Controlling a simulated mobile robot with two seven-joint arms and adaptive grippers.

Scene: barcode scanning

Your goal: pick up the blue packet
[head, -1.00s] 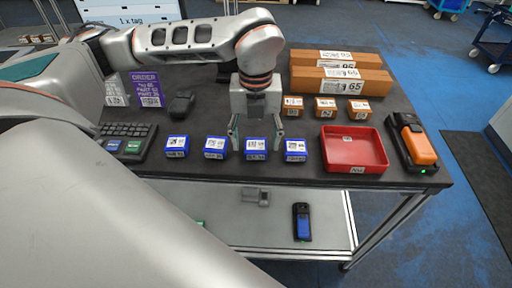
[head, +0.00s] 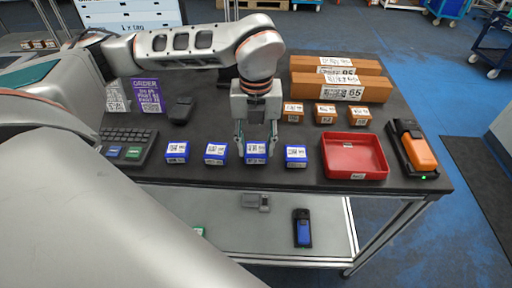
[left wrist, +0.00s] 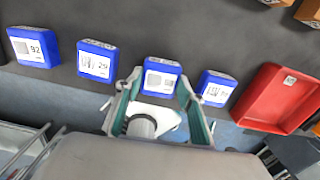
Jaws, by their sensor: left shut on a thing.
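Several blue packets with white labels stand in a row along the table's front part: the far left one (head: 177,153), one to its right (head: 216,154), the third packet (head: 256,153) and the right one (head: 295,157). My left gripper (head: 257,147) reaches down from above and is shut on the third packet, one finger on each side. In the left wrist view the third packet (left wrist: 161,77) sits between the green-edged fingers (left wrist: 160,88). It appears to rest on the table. My right gripper is not in view.
A red tray (head: 355,174) stands right of the row, with an orange and black device (head: 415,150) beyond it. Small orange boxes (head: 326,114) and long brown cartons (head: 342,88) lie behind. A keyboard (head: 128,138) and a dark scanner-like object (head: 181,110) are at the left.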

